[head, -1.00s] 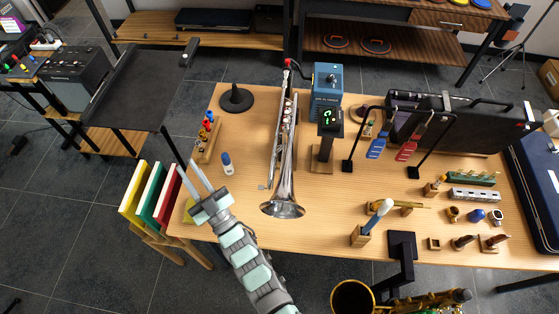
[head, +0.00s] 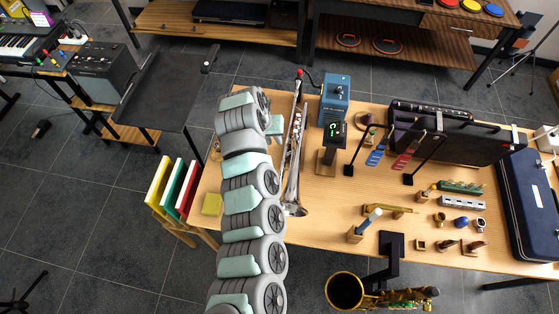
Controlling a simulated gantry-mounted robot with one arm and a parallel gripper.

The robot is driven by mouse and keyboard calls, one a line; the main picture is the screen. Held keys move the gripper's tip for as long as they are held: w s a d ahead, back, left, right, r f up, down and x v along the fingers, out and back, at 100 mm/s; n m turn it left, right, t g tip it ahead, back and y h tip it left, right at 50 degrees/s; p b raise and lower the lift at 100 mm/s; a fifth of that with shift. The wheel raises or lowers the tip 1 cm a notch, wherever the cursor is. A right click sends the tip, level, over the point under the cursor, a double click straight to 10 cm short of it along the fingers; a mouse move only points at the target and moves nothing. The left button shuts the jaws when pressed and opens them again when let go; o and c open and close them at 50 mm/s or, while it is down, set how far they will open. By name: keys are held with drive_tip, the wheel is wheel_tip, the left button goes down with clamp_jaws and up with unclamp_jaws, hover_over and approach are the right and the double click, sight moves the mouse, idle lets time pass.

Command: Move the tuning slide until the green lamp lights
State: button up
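The trumpet (head: 293,160) lies lengthwise on the wooden table, its bell toward the near edge and partly behind my arm. A red ball (head: 299,73) shows at its far end. I cannot make out the tuning slide separately. A black tuner-like stand (head: 333,132) is right of the trumpet, with a small green mark lit on its display. I cannot tell whether that is the lamp. My arm reaches up over the table's left side, its far end left of the trumpet.
A blue box (head: 335,98) stands behind the tuner. Black slotted stands with blue and red tags (head: 407,152) and an open black case (head: 465,135) fill the right. Small parts and a blue case (head: 536,205) are farther right. A yellow block (head: 212,204) sits at the left edge.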

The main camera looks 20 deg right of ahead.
sight(281, 172)
drive_tip(key=s+a+r+m+g+y, duration=0.1)
drive_tip(key=s+a+r+g+y, duration=0.15)
drive_tip(key=s, duration=0.35)
drive_tip(key=shift+h, duration=0.45)
drive_tip(key=f, duration=0.3)
drive_tip(key=d+f+p, duration=0.1)
drive_tip(key=f, duration=0.2)
drive_tip(key=d+f+p, duration=0.1)
drive_tip(key=f, duration=0.2)
drive_tip(key=shift+s+f, duration=0.4)
clamp_jaws()
drive_tip(key=shift+a, duration=0.1)
